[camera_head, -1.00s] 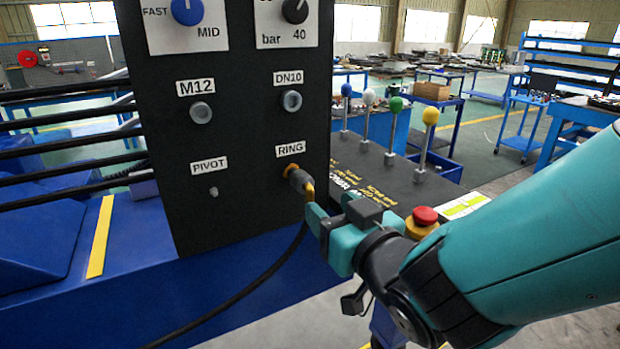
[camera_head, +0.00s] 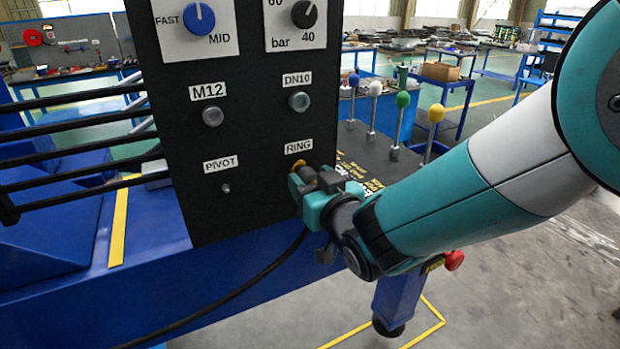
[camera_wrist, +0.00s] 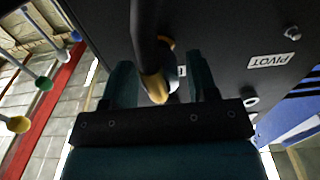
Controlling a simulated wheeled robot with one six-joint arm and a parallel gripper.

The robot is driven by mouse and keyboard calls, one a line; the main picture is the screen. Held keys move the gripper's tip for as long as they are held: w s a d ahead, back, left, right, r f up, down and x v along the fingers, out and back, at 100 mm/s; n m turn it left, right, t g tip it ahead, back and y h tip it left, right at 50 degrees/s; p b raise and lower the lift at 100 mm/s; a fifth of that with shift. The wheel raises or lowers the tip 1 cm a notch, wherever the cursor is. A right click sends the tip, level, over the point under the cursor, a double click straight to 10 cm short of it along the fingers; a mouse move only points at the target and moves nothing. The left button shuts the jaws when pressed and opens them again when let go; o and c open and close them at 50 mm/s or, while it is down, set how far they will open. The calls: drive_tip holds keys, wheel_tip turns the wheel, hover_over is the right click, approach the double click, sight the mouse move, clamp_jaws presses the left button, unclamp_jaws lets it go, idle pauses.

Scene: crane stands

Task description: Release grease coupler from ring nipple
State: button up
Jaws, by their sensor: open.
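The grease coupler (camera_head: 308,172) sits on the ring nipple under the RING label (camera_head: 298,146) on the black panel, with its black hose hanging down to the left. In the wrist view the coupler (camera_wrist: 154,86) shows its brass collar between my two teal fingers, with the dark hose in front. My gripper (camera_head: 308,190) is at the coupler, its fingers apart on either side of it. The nipple itself is hidden behind the coupler and gripper.
The PIVOT nipple (camera_head: 226,188) is to the left, with M12 (camera_head: 211,115) and DN10 (camera_head: 299,101) ports above. Levers with coloured knobs (camera_head: 436,113) stand to the right. A blue beam (camera_head: 150,290) runs below the panel.

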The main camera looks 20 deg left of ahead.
drive_tip(key=c, duration=0.8)
drive_tip(key=shift+c, duration=0.2)
drive_tip(key=shift+s+d, duration=0.1)
drive_tip(key=b+v, duration=0.3)
drive_tip(key=shift+s+d, duration=0.25)
drive_tip(key=shift+s, duration=0.05)
